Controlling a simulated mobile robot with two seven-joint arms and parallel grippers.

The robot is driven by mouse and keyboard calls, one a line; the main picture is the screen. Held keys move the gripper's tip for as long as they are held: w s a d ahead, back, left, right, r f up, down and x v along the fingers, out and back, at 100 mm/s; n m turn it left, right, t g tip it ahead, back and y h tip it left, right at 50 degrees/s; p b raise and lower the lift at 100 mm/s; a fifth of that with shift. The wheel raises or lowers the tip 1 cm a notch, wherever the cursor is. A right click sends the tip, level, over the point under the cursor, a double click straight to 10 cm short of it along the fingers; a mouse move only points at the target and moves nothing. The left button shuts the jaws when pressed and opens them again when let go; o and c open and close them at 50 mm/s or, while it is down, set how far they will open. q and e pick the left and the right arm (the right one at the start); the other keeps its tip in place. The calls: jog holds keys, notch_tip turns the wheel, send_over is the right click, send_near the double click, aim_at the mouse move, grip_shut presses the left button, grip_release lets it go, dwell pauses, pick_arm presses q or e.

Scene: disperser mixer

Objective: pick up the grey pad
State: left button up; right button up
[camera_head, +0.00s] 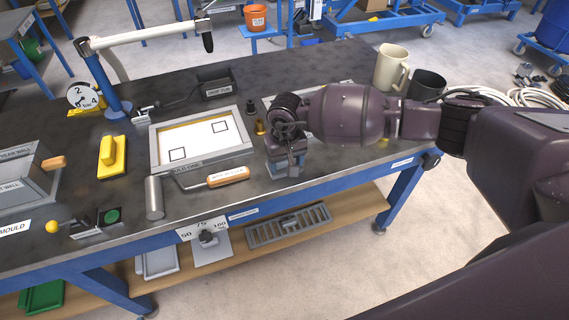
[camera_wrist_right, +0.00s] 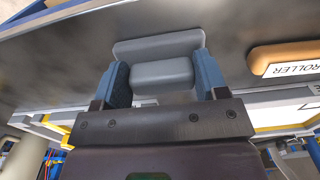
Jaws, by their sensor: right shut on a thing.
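The grey pad (camera_wrist_right: 160,76) is a flat plate with a raised block grip, in the right wrist view. My right gripper (camera_wrist_right: 162,84) is shut on that grip, with a blue finger on each side. In the head view my right gripper (camera_head: 286,160) points down at the bench, right of the framed mould. Most of the pad is hidden there by the gripper, and I cannot tell whether it touches the bench top. My left gripper is not in view.
On the bench (camera_head: 330,168), a roller with a wooden handle (camera_head: 228,176) and a white framed mould (camera_head: 203,137) lie left of the gripper. A yellow float (camera_head: 112,156) lies farther left. A beige mug (camera_head: 391,67) and a dark mug (camera_head: 426,85) stand behind my right arm.

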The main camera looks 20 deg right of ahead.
notch_tip(320, 180, up, 20)
dwell(0.6)
